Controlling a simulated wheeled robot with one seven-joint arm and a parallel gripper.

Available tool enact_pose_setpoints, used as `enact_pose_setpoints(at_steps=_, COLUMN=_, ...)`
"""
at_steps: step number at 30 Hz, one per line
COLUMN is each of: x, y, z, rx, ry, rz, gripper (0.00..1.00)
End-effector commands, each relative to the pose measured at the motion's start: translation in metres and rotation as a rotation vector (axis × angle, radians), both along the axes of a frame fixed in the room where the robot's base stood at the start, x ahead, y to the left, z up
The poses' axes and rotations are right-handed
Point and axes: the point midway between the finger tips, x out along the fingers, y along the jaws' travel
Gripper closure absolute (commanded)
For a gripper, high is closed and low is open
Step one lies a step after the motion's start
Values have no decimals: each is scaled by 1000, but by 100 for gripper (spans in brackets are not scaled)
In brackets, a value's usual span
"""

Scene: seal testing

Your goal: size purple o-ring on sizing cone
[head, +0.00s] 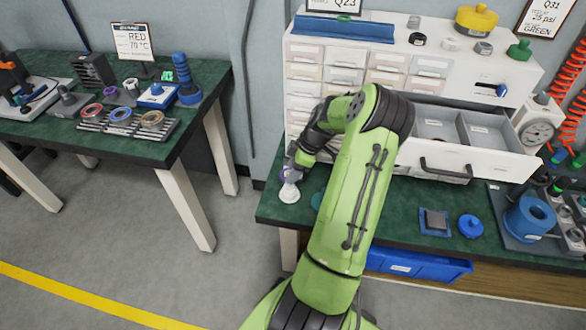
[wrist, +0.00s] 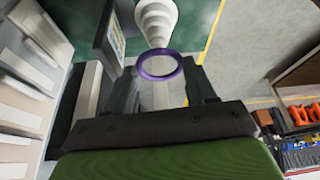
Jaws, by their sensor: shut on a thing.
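The purple o-ring (wrist: 160,66) is held flat between the fingertips of my gripper (wrist: 161,72) in the wrist view. A white stepped cone (wrist: 157,18) stands just beyond the ring. Its lower end in that picture lies close to the ring's far edge; I cannot tell whether the ring is around it or apart from it. In the head view the white cone (head: 289,193) stands at the left end of the right-hand green bench. My gripper (head: 288,174) is right above it, and a bit of purple shows there. My arm hides part of the bench.
A white drawer cabinet (head: 315,52) stands behind my arm, with one wide drawer (head: 440,127) pulled open. The left-hand bench (head: 203,75) holds several rings on a rack (head: 130,128). Open floor separates the benches.

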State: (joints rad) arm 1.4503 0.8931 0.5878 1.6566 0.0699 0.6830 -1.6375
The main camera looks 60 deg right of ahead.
Motion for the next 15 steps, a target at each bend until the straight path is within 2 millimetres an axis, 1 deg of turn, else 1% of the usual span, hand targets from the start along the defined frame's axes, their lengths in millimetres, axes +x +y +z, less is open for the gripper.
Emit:
enact_pose_setpoints(at_steps=8, x=0, y=0, z=0, rx=1, ry=0, rz=0, gripper=72)
enact_pose_setpoints(at_steps=15, x=0, y=0, z=-8, rx=1, ry=0, rz=0, gripper=72)
